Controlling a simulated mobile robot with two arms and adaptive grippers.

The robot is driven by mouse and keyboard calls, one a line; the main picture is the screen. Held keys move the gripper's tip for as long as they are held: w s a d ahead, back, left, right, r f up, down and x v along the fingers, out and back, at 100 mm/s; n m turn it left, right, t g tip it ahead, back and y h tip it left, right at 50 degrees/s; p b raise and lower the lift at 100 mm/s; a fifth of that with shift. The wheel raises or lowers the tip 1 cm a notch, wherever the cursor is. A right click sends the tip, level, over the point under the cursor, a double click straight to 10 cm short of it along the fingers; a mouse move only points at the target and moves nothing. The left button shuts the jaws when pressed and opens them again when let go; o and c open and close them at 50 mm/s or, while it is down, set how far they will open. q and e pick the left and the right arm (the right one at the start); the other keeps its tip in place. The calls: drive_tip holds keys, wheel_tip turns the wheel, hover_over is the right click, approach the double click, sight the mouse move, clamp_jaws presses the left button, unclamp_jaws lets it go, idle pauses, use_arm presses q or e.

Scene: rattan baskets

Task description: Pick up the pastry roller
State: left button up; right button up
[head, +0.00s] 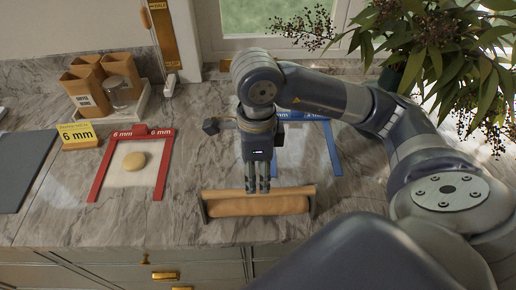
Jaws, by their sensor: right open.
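A tan wooden pastry roller (275,206) lies sideways near the front edge of the counter, between dark end supports. My right gripper (257,187) points down at the middle of the roller, with its fingertips at the roller's back edge. It is open and empty. Whether the fingers touch the roller or hover above it, I cannot tell. My left gripper is out of view.
A red frame (105,163) with a dough disc (134,161) lies to the left. A blue frame (333,156) lies behind my right gripper. A yellow 6 mm sign (78,135), wooden containers (85,84) and a grey board (24,160) stand further left. A leafy plant (435,45) crowds the back right.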

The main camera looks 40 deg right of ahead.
sight(258, 191)
wheel_tip(258, 191, down, 3)
drive_tip(key=shift+d+f, duration=0.1)
drive_tip(key=shift+f, duration=0.1)
drive_tip(key=shift+w+f+p, duration=0.1)
drive_tip(key=shift+f+p, duration=0.05)
drive_tip(key=shift+p, duration=0.25)
drive_tip(key=f, duration=0.1)
drive_tip(key=f+p, duration=0.2)
drive_tip(key=shift+s+f, duration=0.3)
drive_tip(key=shift+f, duration=0.1)
drive_tip(key=shift+w+f, duration=0.1)
drive_tip(key=shift+f, duration=0.4)
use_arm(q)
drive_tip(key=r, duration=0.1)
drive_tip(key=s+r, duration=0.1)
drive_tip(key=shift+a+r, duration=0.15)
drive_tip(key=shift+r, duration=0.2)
use_arm(e)
clamp_jaws()
